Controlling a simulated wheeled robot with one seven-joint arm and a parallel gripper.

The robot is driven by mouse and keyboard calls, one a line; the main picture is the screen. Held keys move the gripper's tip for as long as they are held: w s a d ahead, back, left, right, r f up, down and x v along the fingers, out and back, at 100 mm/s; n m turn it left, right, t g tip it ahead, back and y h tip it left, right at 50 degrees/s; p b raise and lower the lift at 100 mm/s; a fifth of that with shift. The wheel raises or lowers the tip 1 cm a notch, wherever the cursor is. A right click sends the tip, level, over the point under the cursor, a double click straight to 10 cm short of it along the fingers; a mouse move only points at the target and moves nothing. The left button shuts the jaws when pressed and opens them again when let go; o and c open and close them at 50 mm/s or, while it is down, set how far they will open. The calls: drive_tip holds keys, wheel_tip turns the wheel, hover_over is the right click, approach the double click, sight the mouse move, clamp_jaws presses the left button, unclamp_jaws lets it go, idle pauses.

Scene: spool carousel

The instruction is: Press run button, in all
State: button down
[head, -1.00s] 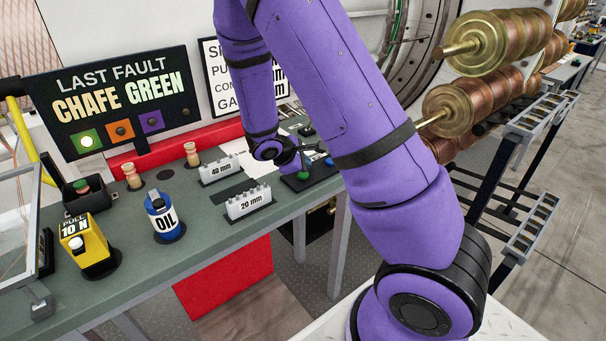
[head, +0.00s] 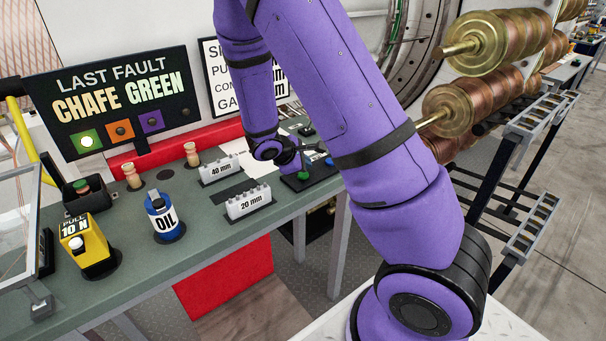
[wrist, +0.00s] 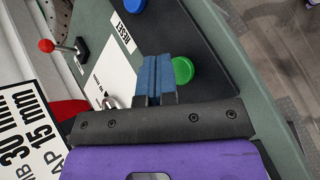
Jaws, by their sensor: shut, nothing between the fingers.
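The green button (wrist: 183,70) shows in the wrist view on a dark panel (wrist: 205,40). My gripper (wrist: 156,60) is shut and empty, its blue fingers together just left of the green button and overlapping its edge in the picture. I cannot tell whether they touch it. A blue button (wrist: 135,5) sits farther up the same panel, near a RESET label (wrist: 124,32). In the head view a green button (head: 303,176) shows on the dark panel at the bench's right end, close to my wrist; my fingers are hard to make out there.
A red-knobbed lever (wrist: 46,46) and a small metal switch (wrist: 110,102) are left of the fingers. On the bench stand 20 mm (head: 249,204) and 40 mm (head: 220,172) blocks, an oil can (head: 164,218) and a yellow pull gauge (head: 88,247). Copper spools (head: 455,108) are right.

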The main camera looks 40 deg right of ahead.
sight(304, 175)
drive_tip(key=shift+f, duration=0.15)
drive_tip(key=shift+f, duration=0.25)
drive_tip(key=shift+f, duration=0.45)
idle(0.9)
drive_tip(key=shift+r, duration=0.85)
drive_tip(key=shift+r, duration=0.1)
drive_tip(key=shift+r, duration=2.4)
